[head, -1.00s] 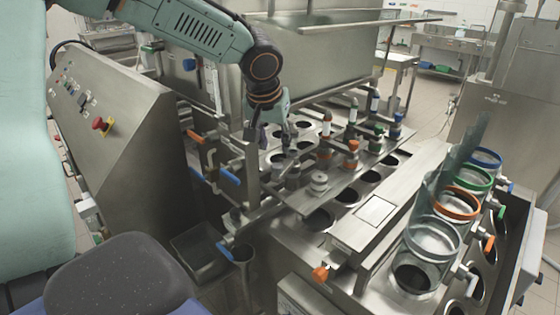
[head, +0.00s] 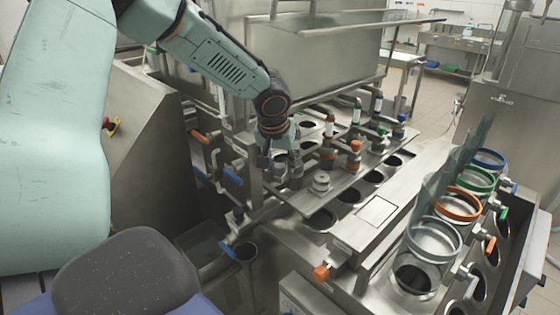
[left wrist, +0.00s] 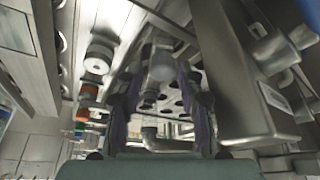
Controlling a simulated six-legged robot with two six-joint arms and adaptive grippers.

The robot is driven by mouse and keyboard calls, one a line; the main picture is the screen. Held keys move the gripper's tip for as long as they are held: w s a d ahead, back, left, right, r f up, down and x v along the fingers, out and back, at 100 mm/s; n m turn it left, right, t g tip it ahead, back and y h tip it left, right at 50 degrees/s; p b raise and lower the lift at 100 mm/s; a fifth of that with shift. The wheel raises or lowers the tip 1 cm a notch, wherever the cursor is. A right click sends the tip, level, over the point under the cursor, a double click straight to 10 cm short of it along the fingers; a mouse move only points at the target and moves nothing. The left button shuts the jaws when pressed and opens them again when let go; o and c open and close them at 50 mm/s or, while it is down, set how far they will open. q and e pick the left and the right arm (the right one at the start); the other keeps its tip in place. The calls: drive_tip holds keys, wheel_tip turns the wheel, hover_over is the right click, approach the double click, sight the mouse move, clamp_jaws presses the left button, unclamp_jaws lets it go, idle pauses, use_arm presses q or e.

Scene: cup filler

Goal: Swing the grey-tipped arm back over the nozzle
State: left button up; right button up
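In the head view a grey, knob-like tip (head: 321,182) stands at the near end of the row on the steel filler deck. It also shows at the upper left of the left wrist view (left wrist: 98,55). My left gripper (head: 283,165) points down just left of this tip, apart from it. In the left wrist view its two dark fingers (left wrist: 160,92) are spread, with a grey cylindrical part (left wrist: 162,66) visible beyond or between them; I cannot tell if they touch it. The nozzle under the gripper is mostly hidden. My right gripper is not in view.
Orange (head: 354,148), green (head: 379,132) and blue (head: 399,120) tips continue the row. Clear cups with coloured rims, one orange (head: 457,206), stand at right. Blue-handled (head: 232,177) and orange-handled (head: 200,137) valves crowd the gripper's left. A steel console (head: 150,150) stands further left.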

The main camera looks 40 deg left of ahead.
use_arm(q)
drive_tip(key=shift+a+f, duration=0.1)
drive_tip(key=shift+a, duration=0.15)
drive_tip(key=shift+c, duration=0.4)
drive_tip(key=shift+d, duration=0.25)
drive_tip(key=c, duration=0.4)
drive_tip(key=shift+a, duration=0.15)
clamp_jaws()
